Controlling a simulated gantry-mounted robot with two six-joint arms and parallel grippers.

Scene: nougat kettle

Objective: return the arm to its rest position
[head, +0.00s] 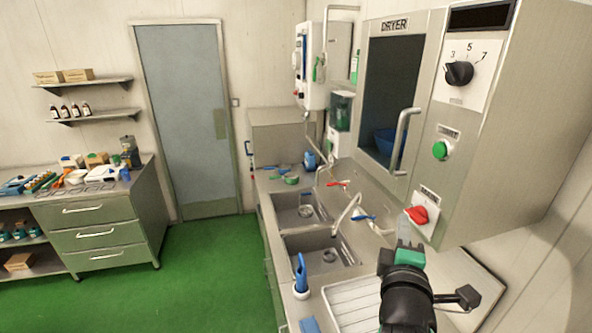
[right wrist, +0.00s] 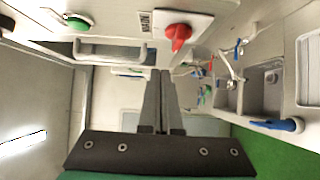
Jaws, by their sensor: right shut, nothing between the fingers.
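My right gripper (head: 404,240) is raised in front of the dryer's lower right part, above the ribbed drainboard. Its fingers are shut and empty, and they also show pressed together in the right wrist view (right wrist: 160,78). The red knob (head: 420,214) on the dryer is just to the right of the fingertips in the head view. It also shows in the right wrist view (right wrist: 177,37), apart from the fingers. My left gripper is not in view.
The dryer (head: 440,120) with its door handle (head: 405,135) and green button (head: 439,150) fills the right side. Sinks (head: 318,250) with faucets and a blue-handled tool (head: 301,275) lie left of my arm. The green floor (head: 210,270) is clear.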

